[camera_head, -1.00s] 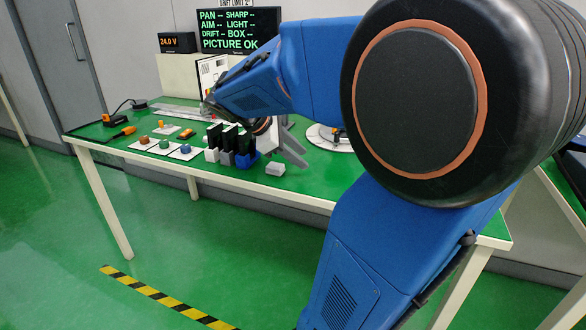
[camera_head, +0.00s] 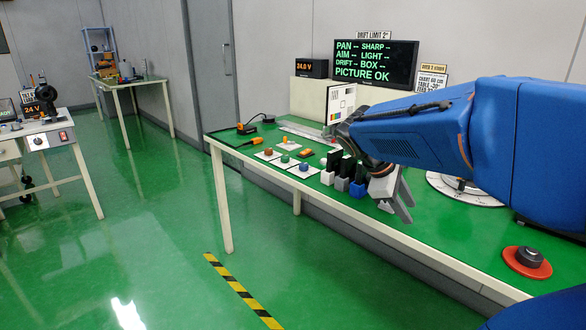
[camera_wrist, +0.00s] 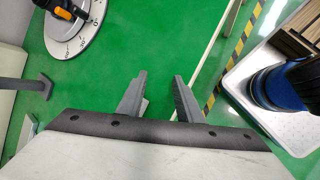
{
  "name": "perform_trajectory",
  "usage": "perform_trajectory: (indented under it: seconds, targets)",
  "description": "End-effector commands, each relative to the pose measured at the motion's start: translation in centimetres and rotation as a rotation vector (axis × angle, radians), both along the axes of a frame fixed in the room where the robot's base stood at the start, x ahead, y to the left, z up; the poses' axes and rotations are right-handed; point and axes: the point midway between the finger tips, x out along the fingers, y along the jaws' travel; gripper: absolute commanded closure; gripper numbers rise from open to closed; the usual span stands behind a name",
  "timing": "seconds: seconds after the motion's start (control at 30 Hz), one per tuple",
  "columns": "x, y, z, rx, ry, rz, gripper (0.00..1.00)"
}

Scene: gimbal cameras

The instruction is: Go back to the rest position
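My gripper (camera_head: 398,200) hangs from the blue arm in front of the green table's front half in the head view. In the wrist view my gripper (camera_wrist: 160,82) has its two grey fingers apart, with only green surface seen between them. No object is held. The round white dial (camera_wrist: 75,28) with degree marks lies at the upper left of the wrist view. The same dial (camera_head: 437,185) is partly hidden behind my arm in the head view.
Striped tape (camera_head: 240,290) marks the floor. Open floor lies left.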

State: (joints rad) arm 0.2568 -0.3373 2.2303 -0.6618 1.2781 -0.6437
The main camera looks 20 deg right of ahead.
Motion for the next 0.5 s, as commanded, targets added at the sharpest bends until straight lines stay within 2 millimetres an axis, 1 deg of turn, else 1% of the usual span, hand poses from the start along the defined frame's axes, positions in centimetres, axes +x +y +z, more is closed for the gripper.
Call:
perform_trajectory:
  seconds: [0.17, 0.27, 0.37, 0.47, 0.5]
  targets:
    - [-0.1, 0.4, -0.1, 0.008, -0.013, -0.003, 0.68]
    - [-0.5, 1.8, -0.6, 0.034, -0.062, -0.017, 0.68]
    - [-1.1, 4.3, -1.6, 0.088, -0.15, -0.048, 0.68]
    - [-2.0, 7.6, -2.8, 0.168, -0.261, -0.095, 0.68]
    - [-2.4, 9.0, -3.3, 0.203, -0.306, -0.117, 0.68]
